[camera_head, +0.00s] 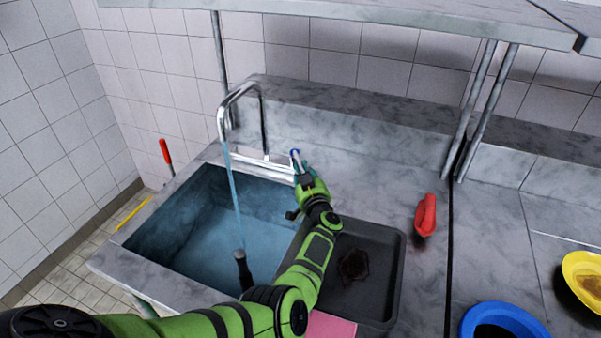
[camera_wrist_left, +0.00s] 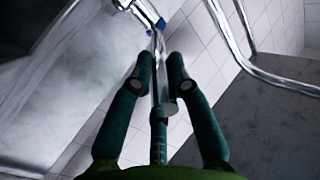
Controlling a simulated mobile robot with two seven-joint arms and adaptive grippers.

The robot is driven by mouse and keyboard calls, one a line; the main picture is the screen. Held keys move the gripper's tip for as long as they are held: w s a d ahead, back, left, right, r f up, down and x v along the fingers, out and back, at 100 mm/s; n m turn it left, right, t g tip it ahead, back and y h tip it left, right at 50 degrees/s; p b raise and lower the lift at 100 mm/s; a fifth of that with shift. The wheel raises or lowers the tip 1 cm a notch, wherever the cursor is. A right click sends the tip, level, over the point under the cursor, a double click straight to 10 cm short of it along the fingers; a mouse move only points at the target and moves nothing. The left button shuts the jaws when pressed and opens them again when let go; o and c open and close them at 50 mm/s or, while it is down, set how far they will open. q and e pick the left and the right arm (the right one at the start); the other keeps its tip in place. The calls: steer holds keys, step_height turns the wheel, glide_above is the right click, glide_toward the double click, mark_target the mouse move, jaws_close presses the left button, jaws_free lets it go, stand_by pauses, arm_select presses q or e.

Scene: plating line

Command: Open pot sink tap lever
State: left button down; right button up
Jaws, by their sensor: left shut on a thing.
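The chrome tap (camera_head: 240,97) stands at the back of the pot sink (camera_head: 190,235), its spout arching over the basin. A blue stream of water (camera_head: 233,190) falls from the spout into the sink. The tap lever (camera_head: 295,154), with a blue mark, is at the right end of the tap base. My green left gripper (camera_head: 300,172) is at the lever. In the left wrist view the metal lever (camera_wrist_left: 161,75) lies between the two dark fingers of the left gripper (camera_wrist_left: 163,82), which is shut on it. My fingers hide part of the lever in the head view. My right gripper is out of view.
A dark tray (camera_head: 388,290) with a dark patch lies right of the sink, partly behind my left arm. A red object (camera_head: 426,215), blue bowl (camera_head: 525,318) and yellow bowl (camera_head: 583,280) are farther right. A shelf (camera_head: 400,14) on metal posts runs above.

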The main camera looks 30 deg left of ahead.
arm_select(q)
steer(key=shift+d+r, duration=0.1)
steer(key=c, duration=1.2)
jaws_free()
steer(key=shift+w, duration=0.1)
